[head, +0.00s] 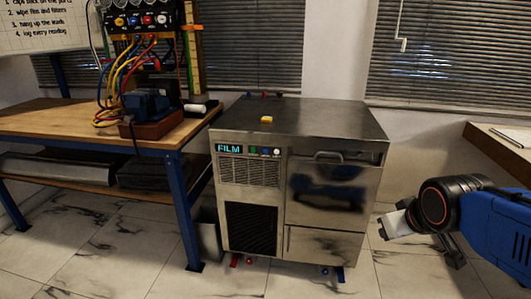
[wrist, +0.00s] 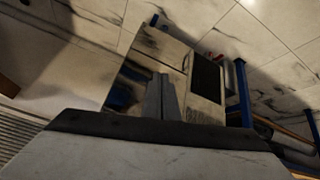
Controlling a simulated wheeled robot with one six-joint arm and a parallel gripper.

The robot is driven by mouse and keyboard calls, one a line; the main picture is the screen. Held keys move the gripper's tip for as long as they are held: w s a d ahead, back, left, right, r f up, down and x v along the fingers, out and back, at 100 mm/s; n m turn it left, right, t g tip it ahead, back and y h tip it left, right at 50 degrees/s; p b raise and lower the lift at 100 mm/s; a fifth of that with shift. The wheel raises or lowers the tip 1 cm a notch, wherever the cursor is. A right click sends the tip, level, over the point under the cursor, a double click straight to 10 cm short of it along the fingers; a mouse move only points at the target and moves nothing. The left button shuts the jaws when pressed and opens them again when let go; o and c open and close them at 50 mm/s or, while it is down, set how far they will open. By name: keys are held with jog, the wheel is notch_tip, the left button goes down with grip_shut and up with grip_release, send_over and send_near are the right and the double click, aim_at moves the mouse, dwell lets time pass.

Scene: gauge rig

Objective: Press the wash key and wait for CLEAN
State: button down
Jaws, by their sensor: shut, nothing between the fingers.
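A steel machine (head: 335,215) stands on the floor in the middle of the head view. Its small display (head: 229,148) reads FILM in cyan letters. Right of the display is a row of small keys (head: 264,151), one green, one blue and one white; their labels are too small to read, so I cannot tell which is the wash key. My gripper (head: 388,229) is to the right of the machine, apart from it, shut and empty. In the wrist view the shut fingers (wrist: 160,97) overlap the machine (wrist: 172,50), which appears turned over.
A wooden bench (head: 60,122) with blue legs stands left of the machine, carrying a cable rig (head: 140,20) and a dark blue device (head: 148,103). A yellow block (head: 267,119) lies on the machine's top. A wooden ledge (head: 500,140) juts in at right. The tiled floor in front is clear.

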aim_at(266, 151)
jog(key=w+a+r+n+t+y, duration=0.15)
jog(key=w+a+n, duration=0.35)
jog(key=w, duration=0.5)
jog(key=w+a+n+t+y, duration=0.2)
jog(key=w+a+t, duration=0.1)
jog(key=w+a, duration=0.65)
jog(key=w+a+f+n+t+y, duration=0.1)
jog(key=w+a+n+y, duration=0.2)
jog(key=a, duration=0.6)
jog(key=w+a+f+n+t+y, duration=0.1)
jog(key=w+a+n+y, duration=0.3)
jog(key=a, duration=0.5)
jog(key=shift+w+f+n, duration=0.15)
jog(key=shift+w+n, duration=0.35)
jog(key=shift+w, duration=0.5)
jog(key=shift+w, duration=0.1)
jog(key=shift+w+d, duration=0.2)
jog(key=shift+w, duration=1.25)
jog(key=shift+w+d, duration=0.15)
jog(key=shift+w, duration=1.25)
jog(key=shift+w+d, duration=0.2)
jog(key=shift+w, duration=1.25)
jog(key=shift+w, duration=0.2)
jog(key=shift+w, duration=0.2)
